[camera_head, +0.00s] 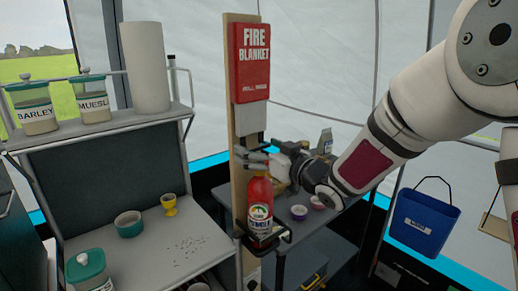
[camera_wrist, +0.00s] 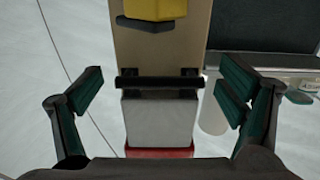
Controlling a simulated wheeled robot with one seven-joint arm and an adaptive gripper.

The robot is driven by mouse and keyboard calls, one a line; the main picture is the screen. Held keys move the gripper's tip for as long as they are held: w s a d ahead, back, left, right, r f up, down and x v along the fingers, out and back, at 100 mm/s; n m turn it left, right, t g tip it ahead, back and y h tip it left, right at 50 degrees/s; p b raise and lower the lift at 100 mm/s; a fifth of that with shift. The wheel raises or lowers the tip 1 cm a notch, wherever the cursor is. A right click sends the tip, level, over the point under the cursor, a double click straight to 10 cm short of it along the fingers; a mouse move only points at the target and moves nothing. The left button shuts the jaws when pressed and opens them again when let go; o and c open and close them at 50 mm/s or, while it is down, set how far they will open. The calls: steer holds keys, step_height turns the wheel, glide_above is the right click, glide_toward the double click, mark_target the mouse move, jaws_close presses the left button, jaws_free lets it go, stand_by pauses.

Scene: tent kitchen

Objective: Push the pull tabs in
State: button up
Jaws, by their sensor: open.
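The red fire blanket box (camera_head: 252,62) hangs on a wooden post in the head view. A pale grey piece (camera_head: 251,121) sticks out below it; it also shows in the wrist view (camera_wrist: 160,122), with the red box edge (camera_wrist: 160,153) under it. A dark strip (camera_wrist: 160,83) with two dark tab-like ends crosses the post just past the grey piece; I cannot tell for sure that these are the pull tabs. My gripper (camera_head: 246,157) is open and empty, just below the grey piece. In the wrist view its fingers (camera_wrist: 160,100) stand wide on either side of the post.
A red bottle-like extinguisher (camera_head: 260,212) stands in a dark holder below my gripper. A shelf unit (camera_head: 135,115) with jars and a paper roll is at left.

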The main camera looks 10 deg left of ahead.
mark_target(247, 112)
steer(key=c, duration=1.7)
step_height(247, 112, up, 9)
steer(key=shift+f+p, duration=0.15)
steer(key=shift+p, duration=1)
steer(key=shift+c, duration=0.3)
steer(key=o, duration=1.8)
steer(key=shift+c, duration=0.2)
steer(key=shift+f, duration=0.1)
steer(key=v, duration=1.2)
